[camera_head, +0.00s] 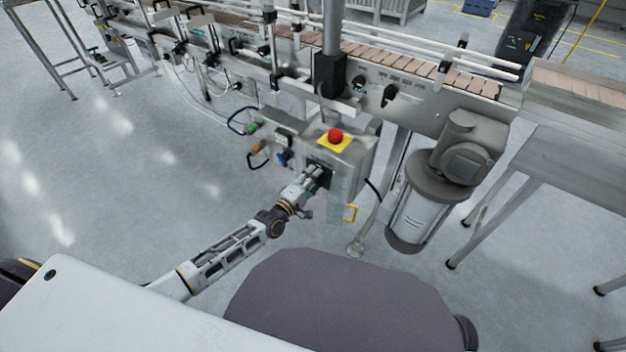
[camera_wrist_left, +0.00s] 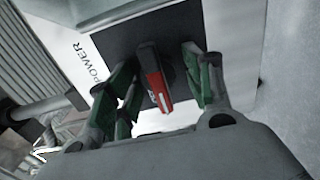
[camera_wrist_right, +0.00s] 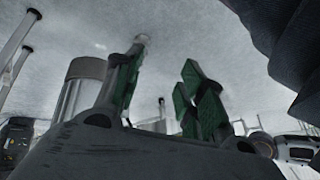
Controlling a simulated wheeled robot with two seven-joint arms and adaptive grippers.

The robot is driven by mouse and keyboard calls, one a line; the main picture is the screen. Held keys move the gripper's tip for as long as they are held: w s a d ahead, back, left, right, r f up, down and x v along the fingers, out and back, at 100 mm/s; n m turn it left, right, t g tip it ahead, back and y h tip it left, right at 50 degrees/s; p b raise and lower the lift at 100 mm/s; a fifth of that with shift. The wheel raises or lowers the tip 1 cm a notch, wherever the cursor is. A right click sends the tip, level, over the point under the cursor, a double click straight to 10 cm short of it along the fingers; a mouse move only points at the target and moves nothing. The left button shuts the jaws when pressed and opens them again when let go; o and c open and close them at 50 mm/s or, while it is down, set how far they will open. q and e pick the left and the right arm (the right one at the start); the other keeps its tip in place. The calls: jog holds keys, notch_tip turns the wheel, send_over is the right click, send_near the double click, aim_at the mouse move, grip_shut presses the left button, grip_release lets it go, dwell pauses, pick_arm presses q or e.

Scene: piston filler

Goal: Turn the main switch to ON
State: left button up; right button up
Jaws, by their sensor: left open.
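The main switch (camera_wrist_left: 154,82) is a red handle on a dark square plate, beside the word POWER on the panel, in the left wrist view. My left gripper (camera_wrist_left: 160,88) is open, with one green-padded finger on each side of the red handle. Gaps show between the fingers and the handle. In the head view my left gripper (camera_head: 318,176) is at the front of the control box (camera_head: 347,160) and hides the switch. My right gripper (camera_wrist_right: 165,75) is open and empty in the right wrist view, away from the box.
A red emergency button (camera_head: 335,135) on a yellow plate tops the box. A motor with a cylinder (camera_head: 425,205) stands to the right. The conveyor (camera_head: 400,65) runs behind. Open floor lies to the left.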

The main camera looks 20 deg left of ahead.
pick_arm(q)
jog(key=c, duration=1)
jog(key=shift+o, duration=0.2)
